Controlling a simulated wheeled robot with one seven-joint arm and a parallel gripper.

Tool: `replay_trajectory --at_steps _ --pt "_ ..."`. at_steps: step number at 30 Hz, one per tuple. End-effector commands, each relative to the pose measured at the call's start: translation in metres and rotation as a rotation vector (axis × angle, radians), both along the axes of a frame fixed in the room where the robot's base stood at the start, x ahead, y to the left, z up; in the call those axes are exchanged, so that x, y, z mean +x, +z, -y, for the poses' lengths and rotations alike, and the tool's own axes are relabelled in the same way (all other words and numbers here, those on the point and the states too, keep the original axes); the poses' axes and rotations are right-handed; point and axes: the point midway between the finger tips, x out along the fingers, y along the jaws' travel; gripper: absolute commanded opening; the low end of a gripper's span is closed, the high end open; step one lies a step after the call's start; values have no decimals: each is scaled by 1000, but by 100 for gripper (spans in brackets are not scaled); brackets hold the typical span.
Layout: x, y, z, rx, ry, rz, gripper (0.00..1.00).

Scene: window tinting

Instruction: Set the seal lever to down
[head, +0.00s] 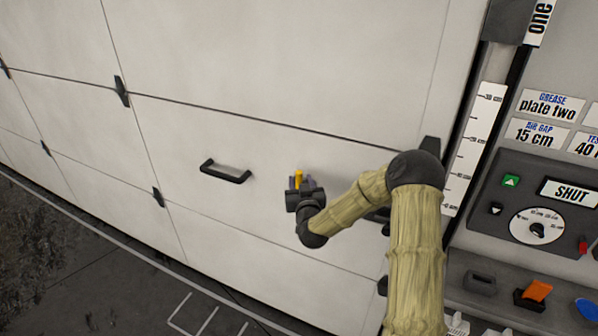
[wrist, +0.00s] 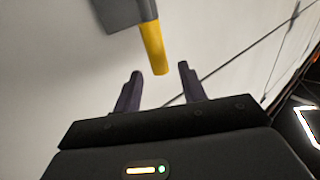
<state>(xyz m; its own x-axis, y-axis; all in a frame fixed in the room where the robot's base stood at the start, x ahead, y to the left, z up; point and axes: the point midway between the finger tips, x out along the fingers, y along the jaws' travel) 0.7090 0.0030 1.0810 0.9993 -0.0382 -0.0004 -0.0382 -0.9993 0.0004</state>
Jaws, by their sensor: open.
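The seal lever (wrist: 152,45) shows in the wrist view as a yellow bar on a grey mount (wrist: 119,12) fixed to the white door. Its free end points down the picture, toward the gap between my fingers. In the head view the yellow lever (head: 298,178) is a small upright piece just above my gripper (head: 301,184), and its mount is hidden. My gripper (wrist: 160,76) is open in the wrist view, with one dark finger on each side below the lever's end. I cannot tell whether either finger touches it.
The large white panelled door (head: 270,60) has a black handle (head: 225,172) left of my gripper. A vertical scale (head: 473,150) and a control panel (head: 540,205) marked "SHUT" stand at the right. An orange item (head: 537,290) sits on the ledge below.

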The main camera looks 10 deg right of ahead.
Motion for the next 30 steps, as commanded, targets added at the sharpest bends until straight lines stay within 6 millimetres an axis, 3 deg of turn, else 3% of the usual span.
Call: replay_trajectory --at_steps 9,20,27,30 --pt "38 1 2 1 -1 0 41" --pt "43 0 2 0 0 0 41" --pt "43 0 2 0 -1 0 0" --pt "43 0 2 0 -1 0 0"
